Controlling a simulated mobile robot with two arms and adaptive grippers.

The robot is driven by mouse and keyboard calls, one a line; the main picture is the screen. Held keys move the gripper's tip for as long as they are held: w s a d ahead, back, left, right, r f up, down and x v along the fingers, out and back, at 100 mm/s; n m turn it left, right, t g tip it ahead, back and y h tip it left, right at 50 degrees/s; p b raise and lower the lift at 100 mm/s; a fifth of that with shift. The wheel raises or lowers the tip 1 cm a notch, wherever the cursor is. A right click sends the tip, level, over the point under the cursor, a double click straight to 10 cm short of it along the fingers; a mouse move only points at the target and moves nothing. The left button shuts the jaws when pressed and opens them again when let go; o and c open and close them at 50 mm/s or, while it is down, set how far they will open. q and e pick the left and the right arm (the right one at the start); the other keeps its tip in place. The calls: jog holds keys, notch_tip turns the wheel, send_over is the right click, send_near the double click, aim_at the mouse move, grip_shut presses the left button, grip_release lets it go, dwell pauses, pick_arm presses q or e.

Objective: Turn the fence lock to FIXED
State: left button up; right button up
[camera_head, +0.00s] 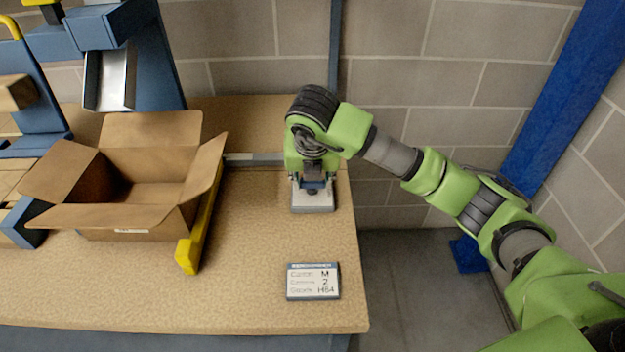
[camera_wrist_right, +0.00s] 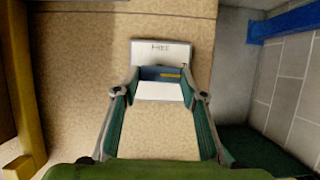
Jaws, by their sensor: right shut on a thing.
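The fence lock (camera_head: 312,204) is a pale grey block near the right end of the bench. In the right wrist view its light plate (camera_wrist_right: 162,50) carries short dark lettering too blurred to read surely. A blue knob (camera_wrist_right: 150,73) with a yellow mark lies across the plate's middle. My right gripper (camera_head: 312,184) points down over the lock; in the right wrist view its fingertips (camera_wrist_right: 162,78) are shut on the knob from both sides. The yellow fence (camera_head: 200,225) runs along the open carton's right side. My left gripper is in neither view.
The open cardboard carton (camera_head: 130,218) stands left of the fence. A small sign (camera_head: 313,281) lies nearer the bench's front edge. A grey rail (camera_head: 252,159) runs behind the lock. Block wall stands close behind; a blue post (camera_head: 570,95) is at right. Bare bench top lies between fence and lock.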

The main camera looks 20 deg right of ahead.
jog(key=o, duration=1.1)
jog(key=shift+o, duration=0.2)
jog(key=shift+r, duration=0.2)
jog(key=v, duration=1.1)
jog(key=shift+s+r, duration=0.2)
jog(key=shift+s, duration=0.05)
jog(key=shift+a, duration=0.15)
